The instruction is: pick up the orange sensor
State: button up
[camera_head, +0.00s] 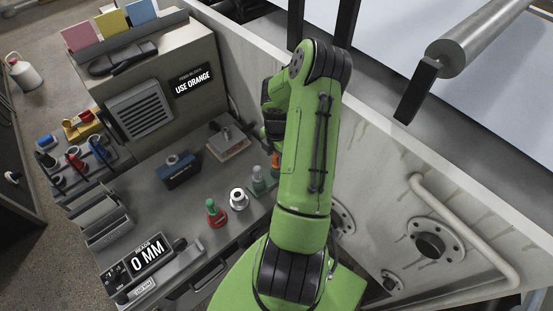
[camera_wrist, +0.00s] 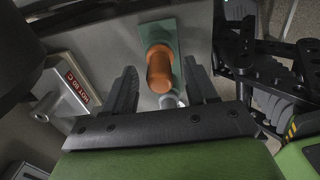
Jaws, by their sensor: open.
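The orange sensor (camera_wrist: 160,72) is a rounded orange cylinder, seen in the wrist view over a teal-green base (camera_wrist: 163,34). A pale grey part shows at its near end. My gripper (camera_wrist: 160,66) is open, with one dark finger on each side of the sensor in the picture and visible gaps between. I cannot tell how far the fingertips are from it in depth. In the head view only a small orange part of the sensor (camera_head: 275,159) shows beside my green arm, which hides the rest. My gripper (camera_head: 270,112) is mostly hidden there too.
A grey-green sensor (camera_head: 258,180), a white one (camera_head: 238,199) and a red-green one (camera_head: 215,213) stand in a row nearby. A blue box (camera_head: 178,171) sits left. A sign (camera_head: 193,82) reads "USE ORANGE". A "HOT 80 C" block (camera_wrist: 75,90) lies left in the wrist view.

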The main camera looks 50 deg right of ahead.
jog(key=shift+d+f, duration=0.1)
jog(key=shift+f, duration=0.1)
jog(key=c, duration=0.3)
grip_shut()
jog(key=shift+r, duration=0.1)
